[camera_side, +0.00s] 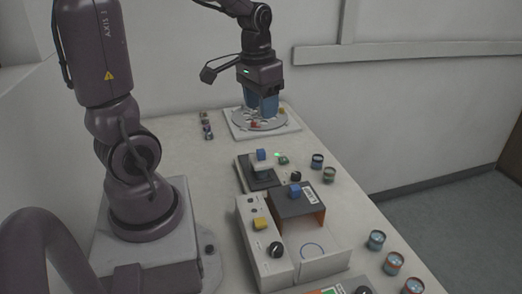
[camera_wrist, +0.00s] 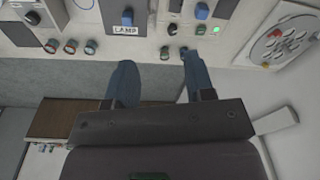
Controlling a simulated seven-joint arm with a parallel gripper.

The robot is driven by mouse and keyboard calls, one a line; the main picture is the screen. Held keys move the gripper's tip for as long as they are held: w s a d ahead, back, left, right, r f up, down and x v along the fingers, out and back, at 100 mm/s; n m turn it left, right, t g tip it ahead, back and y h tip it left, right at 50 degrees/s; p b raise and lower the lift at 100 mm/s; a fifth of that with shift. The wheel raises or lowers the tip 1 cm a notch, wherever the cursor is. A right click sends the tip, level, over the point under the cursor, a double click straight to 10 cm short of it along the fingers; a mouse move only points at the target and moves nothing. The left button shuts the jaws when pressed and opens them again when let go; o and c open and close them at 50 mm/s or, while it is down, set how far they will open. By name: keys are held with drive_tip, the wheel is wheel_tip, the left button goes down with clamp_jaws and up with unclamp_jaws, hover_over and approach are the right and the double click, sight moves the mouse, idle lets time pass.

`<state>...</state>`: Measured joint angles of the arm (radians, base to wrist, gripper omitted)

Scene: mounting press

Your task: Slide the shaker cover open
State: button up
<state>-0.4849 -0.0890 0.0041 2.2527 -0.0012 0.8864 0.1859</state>
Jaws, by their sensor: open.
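A dark cover (camera_side: 299,203) with a blue knob (camera_side: 295,190) and an orange edge sits over the far part of a white-walled box; I take it to be the shaker cover. The near part of the box floor (camera_side: 318,254) is bare, with a blue ring marked on it. In the wrist view, a blue knob (camera_wrist: 129,12) above a LAMP label appears to be the one on this cover. My gripper (camera_side: 262,108) has blue fingers, apart and empty, and appears over the round plate, away from the cover. Its fingers also show in the wrist view (camera_wrist: 155,62).
A round plate with holes (camera_side: 240,120) lies on a white base at the far end. Between it and the box stands a dark device (camera_side: 262,178) with a blue block. A control box (camera_side: 258,240) with a yellow knob adjoins on the left. Several small jars (camera_side: 376,240) line the right edge.

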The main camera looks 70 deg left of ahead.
drive_tip(key=m+g, duration=0.1)
hover_over(261, 150)
drive_tip(key=s+d, duration=0.1)
drive_tip(key=s, duration=0.1)
wheel_tip(261, 150, down, 6)
drive_tip(key=w+a+m, duration=0.1)
drive_tip(key=w+m, duration=0.1)
wheel_tip(261, 150, down, 12)
drive_tip(key=shift+f, duration=0.1)
